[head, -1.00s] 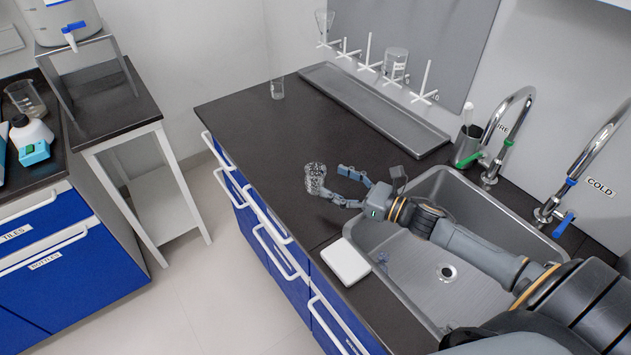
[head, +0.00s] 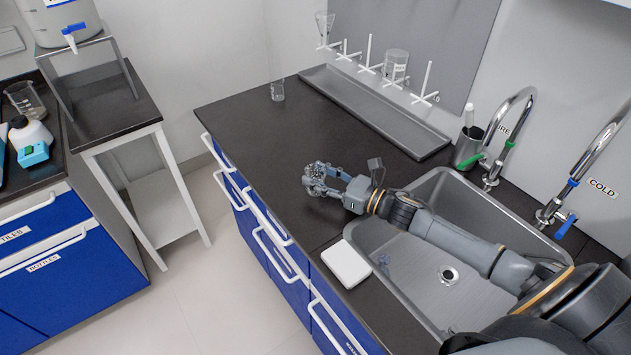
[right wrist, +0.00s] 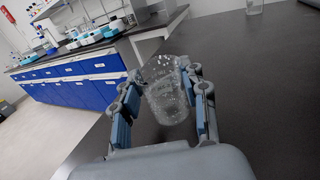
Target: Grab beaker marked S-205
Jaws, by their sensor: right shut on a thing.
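A clear glass beaker (right wrist: 166,100) with white speckles stands upright on the dark counter (head: 240,125). It lies between the fingers of my right gripper (right wrist: 163,103), which is shut on it. In the head view the fingers of the right gripper (head: 318,175) largely cover the beaker (head: 316,168). I cannot read any marking on it. Another clear beaker (head: 277,90) stands at the far left end of the counter, and a beaker (head: 396,64) hangs on the drying rack. My left gripper is not in view.
The sink (head: 425,262) lies under my right arm. A white square block (head: 346,263) sits at the counter's front edge. A metal tray (head: 375,108) runs along the wall. A cup with a marker (head: 468,146) stands by the taps. The counter left of the gripper is clear.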

